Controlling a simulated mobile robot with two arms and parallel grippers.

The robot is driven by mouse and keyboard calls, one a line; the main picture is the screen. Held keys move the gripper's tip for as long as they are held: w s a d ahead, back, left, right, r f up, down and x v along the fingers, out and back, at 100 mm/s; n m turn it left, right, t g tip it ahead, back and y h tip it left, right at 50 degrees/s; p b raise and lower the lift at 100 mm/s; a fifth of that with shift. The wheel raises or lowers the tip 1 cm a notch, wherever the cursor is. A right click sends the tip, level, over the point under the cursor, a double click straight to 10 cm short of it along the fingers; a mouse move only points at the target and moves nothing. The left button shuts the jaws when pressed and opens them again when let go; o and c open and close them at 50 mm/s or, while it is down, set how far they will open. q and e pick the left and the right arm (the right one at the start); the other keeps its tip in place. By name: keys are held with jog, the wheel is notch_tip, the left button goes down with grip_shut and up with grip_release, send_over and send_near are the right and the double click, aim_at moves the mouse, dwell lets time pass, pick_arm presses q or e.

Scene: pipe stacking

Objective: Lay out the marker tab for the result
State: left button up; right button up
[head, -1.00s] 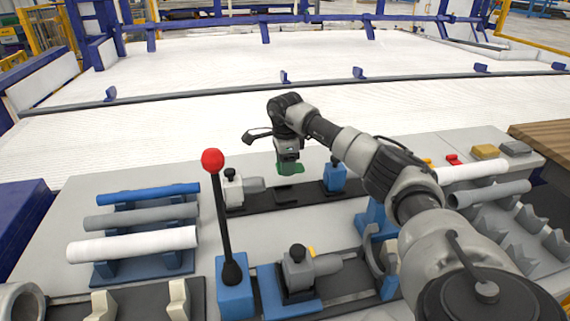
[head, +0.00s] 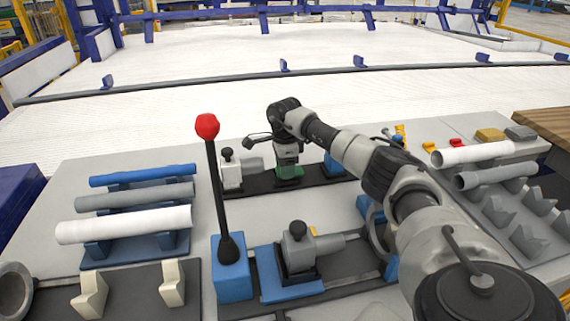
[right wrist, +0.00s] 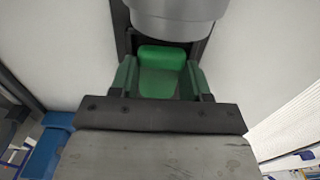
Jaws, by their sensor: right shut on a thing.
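My right gripper (head: 289,172) is at the back middle of the bench, pointing down. It is shut on a green tab (right wrist: 160,72), which sits between its two jaws in the right wrist view. In the head view the green tab is at or just above the dark strip (head: 262,183), between a grey clamp (head: 231,168) on the left and a blue block (head: 334,165) on the right. I cannot tell whether it touches the strip. My left gripper is not in view.
A lever with a red knob (head: 207,126) stands upright left of my arm. Blue, grey and white pipes (head: 125,225) lie on a rack at the left. A front clamp (head: 298,250), red tabs (head: 456,143) and a yellow block (head: 490,135) are also on the bench.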

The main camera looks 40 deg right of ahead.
jog(key=shift+f, duration=0.3)
dwell(0.6)
jog(key=o, duration=1)
jog(key=shift+c, duration=0.2)
notch_tip(320, 180, up, 11)
dwell(0.3)
